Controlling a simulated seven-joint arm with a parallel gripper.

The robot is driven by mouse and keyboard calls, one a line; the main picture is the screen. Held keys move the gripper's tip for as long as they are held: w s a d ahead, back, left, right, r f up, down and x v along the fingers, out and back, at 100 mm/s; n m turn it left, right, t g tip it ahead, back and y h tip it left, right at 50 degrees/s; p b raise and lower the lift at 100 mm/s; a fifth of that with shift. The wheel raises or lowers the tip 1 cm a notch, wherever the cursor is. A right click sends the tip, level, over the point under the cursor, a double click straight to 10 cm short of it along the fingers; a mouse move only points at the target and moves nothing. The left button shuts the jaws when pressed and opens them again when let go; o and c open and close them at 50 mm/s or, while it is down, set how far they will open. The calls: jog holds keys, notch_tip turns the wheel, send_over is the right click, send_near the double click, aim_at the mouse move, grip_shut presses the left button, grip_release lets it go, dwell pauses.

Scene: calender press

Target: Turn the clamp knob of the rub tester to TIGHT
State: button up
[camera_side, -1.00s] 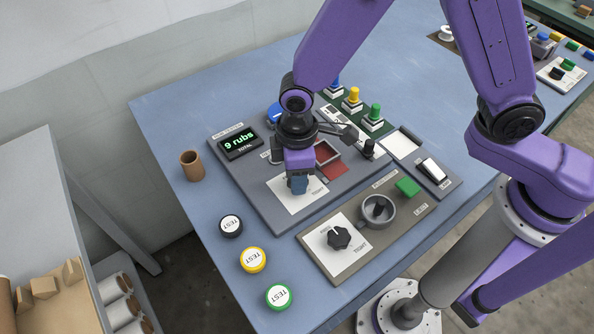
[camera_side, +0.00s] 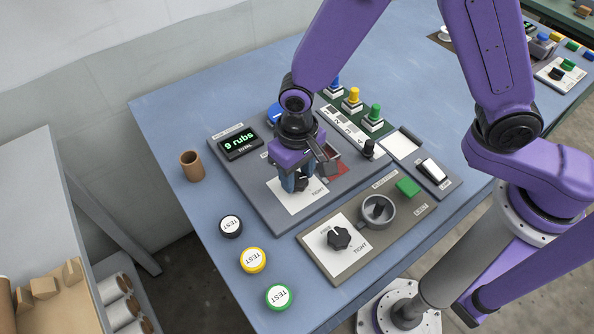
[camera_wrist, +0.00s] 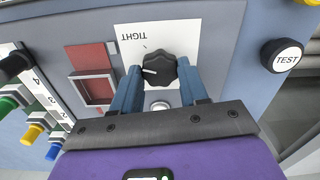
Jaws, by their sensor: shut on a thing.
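The rub tester (camera_side: 262,205) is the grey panel on the blue bench, with a green "9 rubs" display (camera_side: 240,143). Its black clamp knob (camera_wrist: 160,68) sits on a white plate (camera_wrist: 205,45) marked TIGHT. In the wrist view the knob's white pointer line points left, while the TIGHT mark lies up and left of the knob. My gripper (camera_wrist: 160,80) is over the plate with its blue fingers shut on the knob, one on each side. In the side view my gripper (camera_side: 298,182) partly hides the knob.
A second panel (camera_side: 318,265) in front has its own black knob (camera_side: 339,238) and TIGHT label. Three TEST discs, black (camera_side: 231,226), yellow (camera_side: 252,260) and green (camera_side: 279,297), lie at the front left. A brown cup (camera_side: 191,165) stands left. Coloured plungers (camera_side: 352,98) stand behind.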

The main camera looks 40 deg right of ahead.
aim_at(297, 179)
jog(key=m, duration=0.6)
dwell(0.7)
jog(key=o, duration=1.1)
jog(key=shift+c, duration=0.2)
notch_tip(297, 179, up, 18)
jog(key=shift+f, duration=0.25)
